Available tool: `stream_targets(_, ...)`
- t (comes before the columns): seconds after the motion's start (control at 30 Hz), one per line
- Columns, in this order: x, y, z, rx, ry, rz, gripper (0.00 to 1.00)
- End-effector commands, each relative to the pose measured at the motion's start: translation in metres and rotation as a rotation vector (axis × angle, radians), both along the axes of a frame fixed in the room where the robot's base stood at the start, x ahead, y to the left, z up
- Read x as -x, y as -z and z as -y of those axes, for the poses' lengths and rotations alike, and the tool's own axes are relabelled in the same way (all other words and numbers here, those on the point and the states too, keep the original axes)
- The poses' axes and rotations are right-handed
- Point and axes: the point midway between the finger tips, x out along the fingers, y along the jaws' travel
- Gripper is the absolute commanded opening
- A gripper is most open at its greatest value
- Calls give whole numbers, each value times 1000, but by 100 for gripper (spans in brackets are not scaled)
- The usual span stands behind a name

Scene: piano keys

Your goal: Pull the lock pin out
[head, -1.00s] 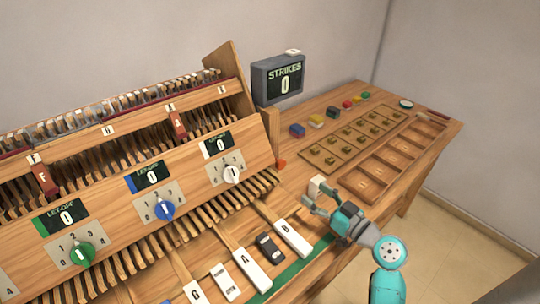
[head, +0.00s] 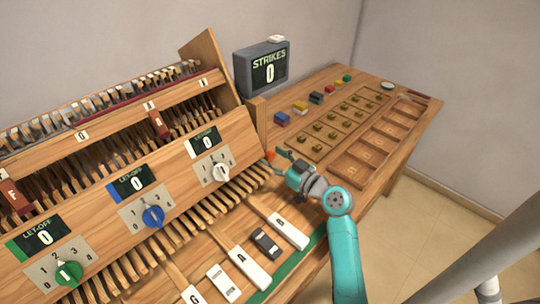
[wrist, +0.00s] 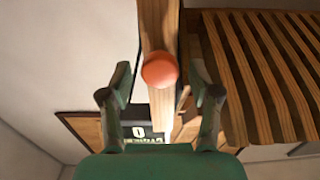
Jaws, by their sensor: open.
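The lock pin shows as a round orange-red knob (head: 269,155) at the right end of the wooden key frame, below the grey STRIKES display. In the wrist view the knob (wrist: 160,70) is centred between my two fingers, in front of a wooden post (wrist: 155,25). My gripper (head: 282,163) is open and points left at the knob in the head view. In the wrist view a gap shows on each side of the knob, with no finger touching it. The pin's shaft is hidden behind the knob.
The STRIKES display (head: 262,75) reads 0 and stands behind the knob. The panel with let-off dials (head: 153,216) and the row of wooden keys lie left. Small coloured blocks (head: 282,118) and a tray with compartments (head: 385,140) lie on the bench to the right.

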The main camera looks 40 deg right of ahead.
Motion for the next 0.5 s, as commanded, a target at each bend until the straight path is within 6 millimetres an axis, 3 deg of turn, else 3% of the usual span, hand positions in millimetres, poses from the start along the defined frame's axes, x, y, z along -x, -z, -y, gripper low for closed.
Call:
stream_targets(0.2,-14,0,-1,0,0,0,62)
stream_targets(0.47,-14,0,0,0,1,0,62)
stream_targets(0.5,-14,0,0,0,1,0,57)
